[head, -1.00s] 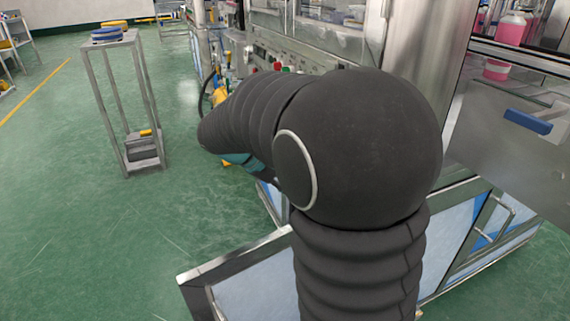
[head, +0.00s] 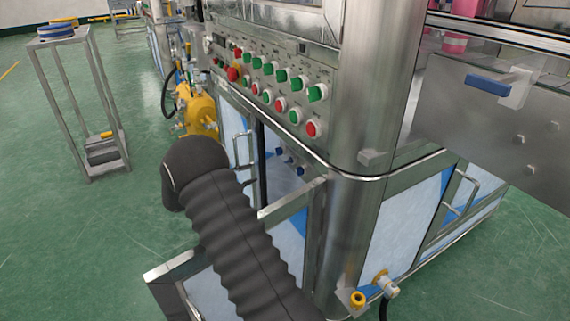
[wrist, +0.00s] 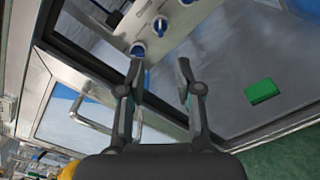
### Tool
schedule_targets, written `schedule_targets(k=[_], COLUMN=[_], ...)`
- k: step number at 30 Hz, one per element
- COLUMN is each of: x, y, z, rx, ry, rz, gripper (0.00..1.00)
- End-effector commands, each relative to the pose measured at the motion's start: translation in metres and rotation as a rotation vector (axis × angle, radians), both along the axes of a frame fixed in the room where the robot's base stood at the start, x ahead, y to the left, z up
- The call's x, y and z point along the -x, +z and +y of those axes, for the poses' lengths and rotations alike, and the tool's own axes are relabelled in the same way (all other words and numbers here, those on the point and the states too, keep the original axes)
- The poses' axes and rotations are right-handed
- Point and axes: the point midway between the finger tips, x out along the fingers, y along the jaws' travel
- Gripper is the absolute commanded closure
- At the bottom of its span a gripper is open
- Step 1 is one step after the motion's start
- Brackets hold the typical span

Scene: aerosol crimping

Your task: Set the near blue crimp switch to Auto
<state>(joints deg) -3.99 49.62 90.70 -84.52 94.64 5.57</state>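Several small blue crimp switches show on a panel inside the open lower cabinet in the head view. The nearest to the camera is the blue switch (head: 301,170). The wrist view shows blue knobs on a pale panel: a lower one (wrist: 137,50) and one above it to the right (wrist: 160,26). I cannot tell which of these is the near one, nor read their settings. My gripper (wrist: 160,70) is open and empty, its left fingertip just below the lower knob in the picture. My gripper is hidden in the head view.
Green and red buttons (head: 283,75) line the panel above the cabinet. An open cabinet door (head: 230,268) stands beside my arm. A green block (wrist: 262,91) lies right of my gripper. A steel stand (head: 75,110) is at left, with clear green floor around it.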

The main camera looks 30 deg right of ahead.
Motion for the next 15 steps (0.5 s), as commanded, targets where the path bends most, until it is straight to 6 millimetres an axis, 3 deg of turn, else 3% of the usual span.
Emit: schedule_targets(k=[5, 15], x=[0.002, 0.006], y=[0.0, 0.001], z=[-0.022, -0.085], rx=[0.0, -0.001], ry=[-0.004, -0.004], rz=[0.001, 0.001], gripper=[0.66, 0.66])
